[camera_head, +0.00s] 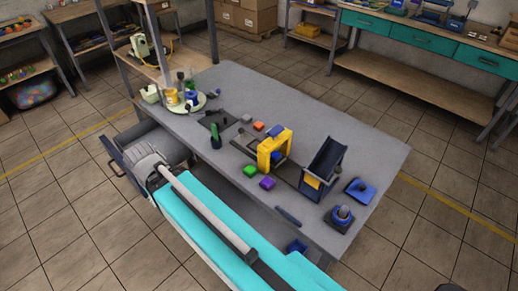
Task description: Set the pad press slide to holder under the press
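The yellow arched frame (273,147), which looks like the pad press, stands near the middle of the grey table. A small blue part (278,158) shows in its opening. A dark flat strip (244,146) runs under the frame, probably the slide track. I cannot make out the slide's position or the holder on it, as the frame covers part of it. My arm's grey link lies across the lower left, off the tabletop. I cannot pick out my gripper.
A dark blue upright stand (323,165) and a blue tray (360,190) are to the right. The back right of the table (350,125) is clear.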

